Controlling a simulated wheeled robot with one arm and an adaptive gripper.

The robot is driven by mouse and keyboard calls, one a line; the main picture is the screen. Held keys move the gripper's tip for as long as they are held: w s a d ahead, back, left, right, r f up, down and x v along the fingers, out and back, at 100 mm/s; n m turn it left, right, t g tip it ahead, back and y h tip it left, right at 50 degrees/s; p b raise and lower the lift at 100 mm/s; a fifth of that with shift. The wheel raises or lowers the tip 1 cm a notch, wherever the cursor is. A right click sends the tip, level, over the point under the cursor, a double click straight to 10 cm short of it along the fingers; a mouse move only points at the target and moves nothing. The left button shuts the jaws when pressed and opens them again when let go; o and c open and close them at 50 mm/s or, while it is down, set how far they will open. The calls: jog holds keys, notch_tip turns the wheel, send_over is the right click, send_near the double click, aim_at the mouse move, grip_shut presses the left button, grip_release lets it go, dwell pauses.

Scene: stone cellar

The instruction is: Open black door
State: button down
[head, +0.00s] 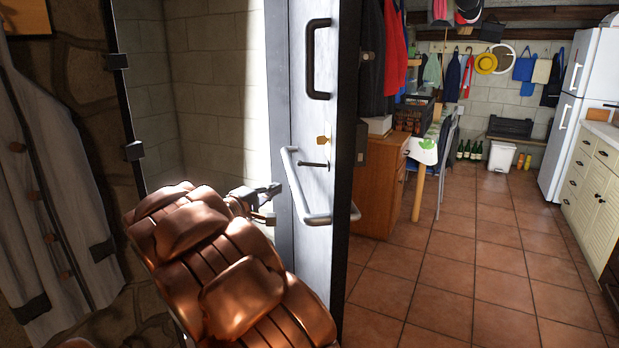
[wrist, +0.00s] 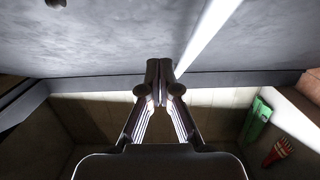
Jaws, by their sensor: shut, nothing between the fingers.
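The door (head: 322,215) shows in the head view as a pale grey panel with a black edge, standing at an angle right of a bright opening. It carries a black pull handle (head: 311,60) high up, a small dark lever (head: 314,164) and a light grey bent bar (head: 297,185) lower down. My gripper (head: 268,203) is just left of the bent bar, apart from the lever. In the wrist view my gripper (wrist: 166,82) has its fingertips together with nothing between them, facing a grey surface (wrist: 120,40). Whether the fingers touch the door is unclear.
A block-walled space (head: 215,90) lies left of the door, with a dark frame post and a hanging grey coat (head: 45,190). Right of the door are a wooden cabinet (head: 378,185), a table and clear tiled floor (head: 470,270). A white fridge (head: 580,110) stands far right.

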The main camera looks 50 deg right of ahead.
jog(key=p, duration=0.2)
send_near(317, 173)
jog(key=w+d, duration=0.2)
jog(key=shift+w+d+r, duration=0.2)
jog(key=shift+w+r, duration=0.05)
jog(key=shift+w, duration=0.15)
jog(key=shift+s+d, duration=0.65)
jog(key=shift+d, duration=0.3)
jog(key=shift+s+d+p, duration=0.4)
jog(key=shift+s+d, duration=0.1)
jog(key=shift+d, duration=0.2)
